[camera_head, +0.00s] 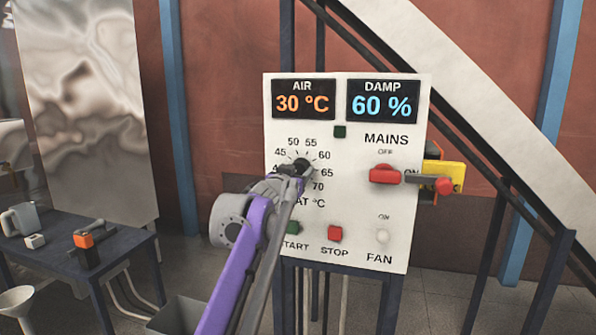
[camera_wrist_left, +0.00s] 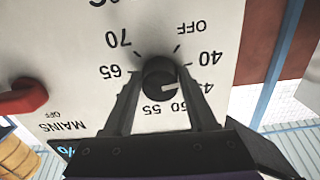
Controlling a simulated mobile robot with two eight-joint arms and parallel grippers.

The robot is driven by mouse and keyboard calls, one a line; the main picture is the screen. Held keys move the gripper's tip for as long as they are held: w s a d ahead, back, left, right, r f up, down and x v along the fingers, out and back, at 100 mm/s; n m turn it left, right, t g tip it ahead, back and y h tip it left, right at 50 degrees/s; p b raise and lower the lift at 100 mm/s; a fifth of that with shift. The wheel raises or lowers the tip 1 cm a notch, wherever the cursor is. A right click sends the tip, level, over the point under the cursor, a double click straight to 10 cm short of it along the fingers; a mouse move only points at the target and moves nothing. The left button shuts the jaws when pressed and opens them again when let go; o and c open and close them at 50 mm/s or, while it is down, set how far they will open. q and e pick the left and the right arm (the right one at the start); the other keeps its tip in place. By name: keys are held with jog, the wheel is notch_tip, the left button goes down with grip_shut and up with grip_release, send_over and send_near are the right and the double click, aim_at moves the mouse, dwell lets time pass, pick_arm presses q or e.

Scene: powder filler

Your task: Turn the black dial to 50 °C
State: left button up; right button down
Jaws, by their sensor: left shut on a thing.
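The black dial (camera_head: 304,164) sits on the white control panel (camera_head: 345,252), ringed by temperature numbers. It also shows in the wrist view (camera_wrist_left: 160,78), which sees the panel upside down. There its white pointer line aims about at the 45 mark, short of 50. My left gripper (camera_head: 291,172) is at the dial, with one finger on each side of it in the wrist view (camera_wrist_left: 160,85). It is shut on the dial. My gripper hides part of the lower left numbers in the head view. My right gripper is in neither view.
The AIR display (camera_head: 303,100) reads 30 °C and the DAMP display (camera_head: 382,101) 60 %. Right of the dial is the red MAINS handle (camera_head: 385,174); below are START (camera_head: 293,227) and STOP (camera_head: 335,233) buttons. A dark table (camera_head: 118,248) stands at left.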

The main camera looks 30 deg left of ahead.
pick_arm(q)
jog(key=m+p, duration=0.1)
jog(key=m, duration=0.1)
jog(key=m+p, duration=0.1)
jog(key=shift+r+m+p, duration=0.2)
jog(key=shift+m+p, duration=0.15)
jog(key=shift+m, duration=0.05)
jog(key=m+p, duration=0.2)
jog(key=m, duration=0.1)
jog(key=shift+a+m, duration=0.1)
jog(key=shift+m, duration=0.3)
jog(key=m+p, duration=0.2)
jog(key=m, duration=0.2)
jog(key=shift+m+p, duration=0.8)
jog(key=shift+m, duration=0.9)
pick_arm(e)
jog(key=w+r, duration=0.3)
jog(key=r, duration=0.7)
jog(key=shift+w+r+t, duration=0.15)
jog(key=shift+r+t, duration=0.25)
pick_arm(q)
jog(key=shift+m, duration=0.3)
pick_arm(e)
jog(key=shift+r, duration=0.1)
pick_arm(q)
jog(key=o, duration=1.4)
jog(key=shift+f, duration=0.1)
jog(key=shift+c, duration=0.2)
